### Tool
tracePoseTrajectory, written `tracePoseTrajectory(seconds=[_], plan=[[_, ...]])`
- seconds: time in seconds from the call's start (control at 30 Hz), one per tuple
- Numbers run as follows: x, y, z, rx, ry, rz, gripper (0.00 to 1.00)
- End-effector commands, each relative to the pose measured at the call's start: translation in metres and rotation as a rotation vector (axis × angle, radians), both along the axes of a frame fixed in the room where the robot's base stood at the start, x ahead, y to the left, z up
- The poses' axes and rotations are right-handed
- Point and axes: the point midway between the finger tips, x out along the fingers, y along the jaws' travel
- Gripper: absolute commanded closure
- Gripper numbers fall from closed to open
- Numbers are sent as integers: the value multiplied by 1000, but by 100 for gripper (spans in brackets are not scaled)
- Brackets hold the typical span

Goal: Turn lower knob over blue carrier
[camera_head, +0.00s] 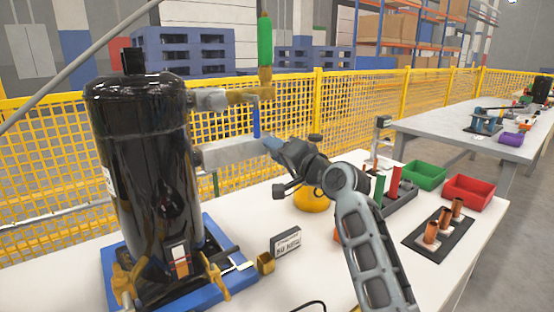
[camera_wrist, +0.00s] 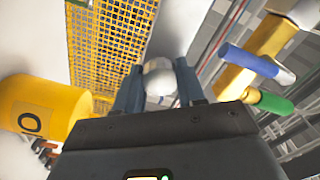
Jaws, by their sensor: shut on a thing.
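The black compressor (camera_head: 150,180) stands upright on the blue carrier (camera_head: 232,282) at the left of the head view. A grey lower pipe arm (camera_head: 225,153) sticks out from its side. My gripper (camera_head: 270,146) is at the right end of this arm, and the knob is hidden there in the head view. In the wrist view a pale round knob (camera_wrist: 158,76) sits between the two fingers of my gripper (camera_wrist: 158,88), which is shut on it. How far the knob is turned cannot be told.
Above are a brass valve (camera_head: 248,96) with a blue handle (camera_head: 256,118) and a green handle (camera_head: 265,42), close to my gripper. A yellow round object (camera_head: 312,198) stands below my wrist. Green (camera_head: 425,175) and red (camera_head: 470,193) bins are at right. A yellow fence (camera_head: 360,95) runs behind.

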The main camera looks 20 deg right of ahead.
Motion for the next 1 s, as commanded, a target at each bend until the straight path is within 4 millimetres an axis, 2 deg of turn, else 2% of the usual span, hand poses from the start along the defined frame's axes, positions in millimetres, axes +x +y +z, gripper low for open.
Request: tracePoseTrajectory(seconds=[0.03, 0.4, 1.0], plan=[[0, 7, -1, -34, -15, 11, 91], [0, 7, -1, -211, -69, 13, 91], [0, 8, -3, -250, -77, 15, 91]])
